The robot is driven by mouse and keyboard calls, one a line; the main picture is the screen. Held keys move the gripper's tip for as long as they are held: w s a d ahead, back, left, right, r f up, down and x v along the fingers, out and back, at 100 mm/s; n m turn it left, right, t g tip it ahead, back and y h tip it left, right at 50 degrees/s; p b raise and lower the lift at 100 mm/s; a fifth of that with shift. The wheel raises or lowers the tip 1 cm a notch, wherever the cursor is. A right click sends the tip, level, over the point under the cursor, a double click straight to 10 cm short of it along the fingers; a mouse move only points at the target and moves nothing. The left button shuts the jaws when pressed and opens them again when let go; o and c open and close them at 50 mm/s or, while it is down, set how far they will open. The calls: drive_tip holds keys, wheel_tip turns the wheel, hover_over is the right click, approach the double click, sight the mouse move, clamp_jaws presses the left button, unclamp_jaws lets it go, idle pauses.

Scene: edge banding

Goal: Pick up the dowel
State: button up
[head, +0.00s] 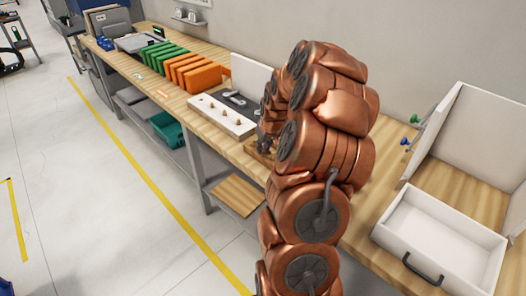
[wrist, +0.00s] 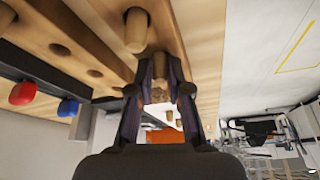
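Light wooden dowels stand out of a wooden block in the wrist view. One dowel (wrist: 137,32) is near the top edge, close to the camera. Another dowel (wrist: 159,72) shows between the fingertips of my gripper (wrist: 159,78). The fingers look spread, with a gap between them; whether either touches the dowel is not clear. The wooden block (wrist: 75,22) has several empty round holes. In the head view, part of the wooden block (head: 258,157) shows on the bench beside my gripper (head: 264,143), but my arm hides most of it.
A white board with small pegs (head: 222,115) lies left of my gripper on the workbench (head: 160,88). Orange bins (head: 195,74) and green bins (head: 163,55) stand farther back. A white open drawer (head: 440,240) is at the right. Red (wrist: 24,93) and blue (wrist: 68,107) knobs show in the wrist view.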

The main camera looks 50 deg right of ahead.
drive_tip(key=shift+c, duration=0.9)
drive_tip(key=shift+r, duration=0.15)
drive_tip(key=shift+r+b, duration=1.15)
drive_tip(key=shift+r, duration=0.5)
drive_tip(key=s+a+r+b, duration=0.1)
drive_tip(key=s+a+b, duration=0.4)
drive_tip(key=s, duration=0.8)
drive_tip(key=shift+s+a+r, duration=0.25)
drive_tip(key=shift+s+a, duration=0.1)
drive_tip(key=shift+a, duration=1.3)
